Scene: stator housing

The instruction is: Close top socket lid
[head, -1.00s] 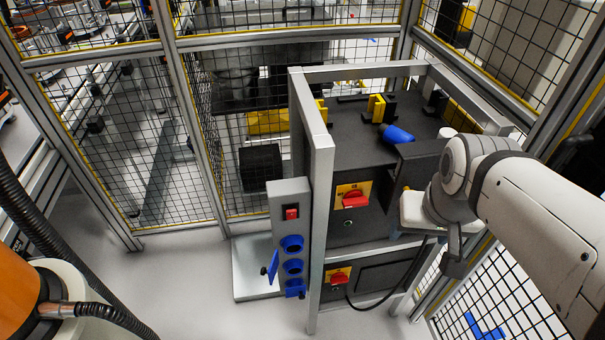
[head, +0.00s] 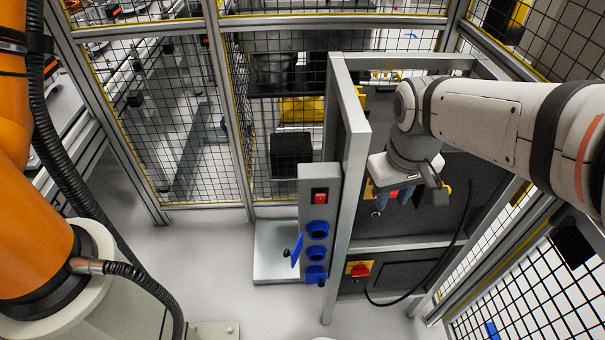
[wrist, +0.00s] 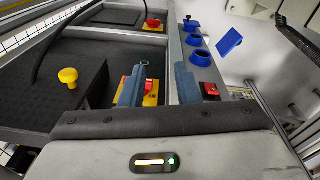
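A grey socket panel (head: 314,180) stands on the frame's front post, with a top socket (head: 317,229), a middle socket (head: 317,253) and a bottom socket (head: 316,275), all blue. A blue lid (head: 297,250) stands open, swung out left of the panel; it shows in the wrist view (wrist: 230,42) beside the sockets. I cannot tell which socket it belongs to. The top socket (wrist: 203,57) faces out uncovered. My gripper (head: 392,197) is right of the panel, before the cabinet; in the wrist view its fingers (wrist: 158,82) are apart with nothing between them.
A red switch (head: 319,197) sits above the sockets. The metal post (head: 345,190) stands between my gripper and the sockets. Red-and-yellow rotary switches, one lower down (head: 359,269), are on the cabinet. A yellow knob (wrist: 68,76) shows in the wrist view.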

